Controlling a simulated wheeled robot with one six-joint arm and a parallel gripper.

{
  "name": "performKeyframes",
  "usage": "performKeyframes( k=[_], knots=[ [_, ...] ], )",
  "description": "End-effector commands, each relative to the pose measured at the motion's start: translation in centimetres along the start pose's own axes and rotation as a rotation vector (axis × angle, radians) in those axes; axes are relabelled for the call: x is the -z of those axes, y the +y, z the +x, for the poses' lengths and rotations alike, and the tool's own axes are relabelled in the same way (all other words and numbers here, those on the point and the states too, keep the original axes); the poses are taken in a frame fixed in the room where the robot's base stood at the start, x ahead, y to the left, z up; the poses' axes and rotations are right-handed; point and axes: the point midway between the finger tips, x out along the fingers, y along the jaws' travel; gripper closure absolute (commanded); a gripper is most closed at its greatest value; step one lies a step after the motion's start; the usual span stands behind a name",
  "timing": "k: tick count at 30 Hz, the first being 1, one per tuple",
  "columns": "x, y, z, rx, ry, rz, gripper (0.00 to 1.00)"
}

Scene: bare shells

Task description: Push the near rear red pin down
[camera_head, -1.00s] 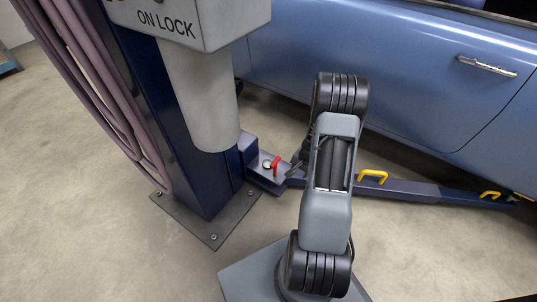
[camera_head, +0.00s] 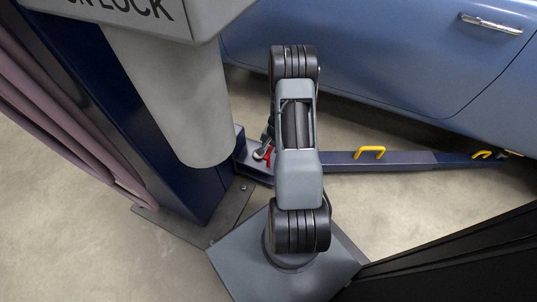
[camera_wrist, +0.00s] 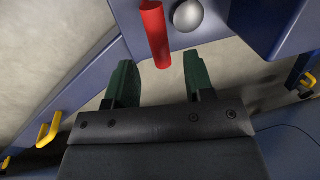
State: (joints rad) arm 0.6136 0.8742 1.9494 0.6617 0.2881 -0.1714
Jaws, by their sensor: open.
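The red pin (camera_wrist: 155,32) shows large at the top of the wrist view, beside a round silver knob (camera_wrist: 188,15) on the blue lift arm. In the head view the red pin (camera_head: 267,154) is a small red shape at the arm's root near the post, partly hidden by my arm. My gripper (camera_wrist: 155,78) is open, with its two green fingers apart and nothing between them. The pin's lower end shows just beyond the gap between the fingertips. I cannot tell whether anything touches.
The blue lift arm (camera_head: 340,163) runs right beneath a blue car (camera_head: 380,60) and carries yellow handles (camera_head: 369,152). A dark blue post (camera_head: 165,140) with a grey cylinder (camera_head: 178,95) stands at left. Purple hoses (camera_head: 60,130) hang beside it.

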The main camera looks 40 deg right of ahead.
Motion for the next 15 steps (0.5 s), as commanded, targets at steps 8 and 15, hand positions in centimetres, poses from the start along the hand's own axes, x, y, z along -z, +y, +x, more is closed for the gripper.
performKeyframes(
  k=[8, 15],
  knots=[
    [0.0, 0.1, 4.3, 0.000, -0.001, 0.003, 0.52],
    [0.1, 0.1, 5.5, 0.000, 0.001, 0.002, 0.52]
  ],
)
